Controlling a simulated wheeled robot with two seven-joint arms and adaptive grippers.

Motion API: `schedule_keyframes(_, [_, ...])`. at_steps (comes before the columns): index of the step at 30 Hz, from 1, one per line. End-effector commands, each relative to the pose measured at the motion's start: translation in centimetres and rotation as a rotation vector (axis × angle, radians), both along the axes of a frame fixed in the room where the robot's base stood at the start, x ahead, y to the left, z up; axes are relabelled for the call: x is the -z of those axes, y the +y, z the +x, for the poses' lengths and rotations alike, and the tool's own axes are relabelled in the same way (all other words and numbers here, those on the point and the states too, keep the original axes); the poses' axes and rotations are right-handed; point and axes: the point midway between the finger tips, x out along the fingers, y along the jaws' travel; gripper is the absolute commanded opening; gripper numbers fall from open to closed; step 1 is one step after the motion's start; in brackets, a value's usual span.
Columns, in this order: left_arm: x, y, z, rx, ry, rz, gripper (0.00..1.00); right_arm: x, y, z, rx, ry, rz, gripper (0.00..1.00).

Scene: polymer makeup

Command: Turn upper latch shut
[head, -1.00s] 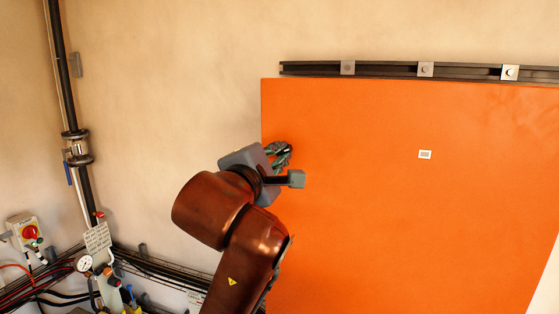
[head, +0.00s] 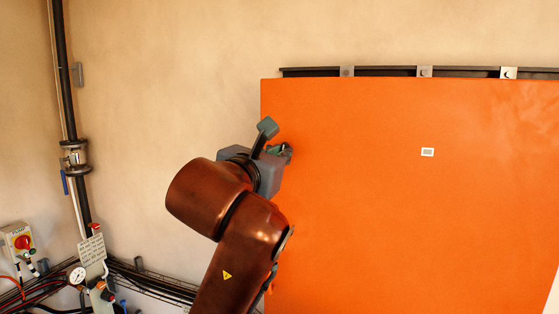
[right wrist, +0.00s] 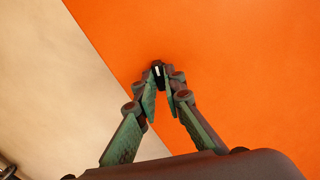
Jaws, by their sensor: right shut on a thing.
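The large orange panel (head: 420,210) stands against the beige wall; it also fills the right of the right wrist view (right wrist: 240,60). My right gripper (head: 285,152) is at the panel's upper left edge, its fingers mostly hidden behind my wrist in the head view. In the right wrist view the fingertips (right wrist: 160,82) are closed in on a small dark latch (right wrist: 157,70) with a pale mark, close to the panel's edge. The fingers hide most of the latch, so its exact angle is unclear. My left gripper is not in view.
A dark rail (head: 385,72) with metal clips runs above the panel. A vertical pipe with a valve (head: 75,157), a switch box (head: 18,243), a gauge (head: 78,275) and cables stand at the left. The wall between pipe and panel is bare.

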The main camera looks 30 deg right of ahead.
Motion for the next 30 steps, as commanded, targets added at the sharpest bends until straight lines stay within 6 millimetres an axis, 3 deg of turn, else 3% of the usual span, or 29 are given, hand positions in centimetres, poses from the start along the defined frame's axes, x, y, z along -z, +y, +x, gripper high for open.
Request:
schedule_keyframes(12, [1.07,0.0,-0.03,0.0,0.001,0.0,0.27,0.0,0.02,0.01,-0.001,0.155,-0.134,0.0])
schedule_keyframes(30, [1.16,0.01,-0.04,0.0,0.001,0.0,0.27,-0.11,0.03,-0.02,-0.001,0.18,-0.157,0.0])
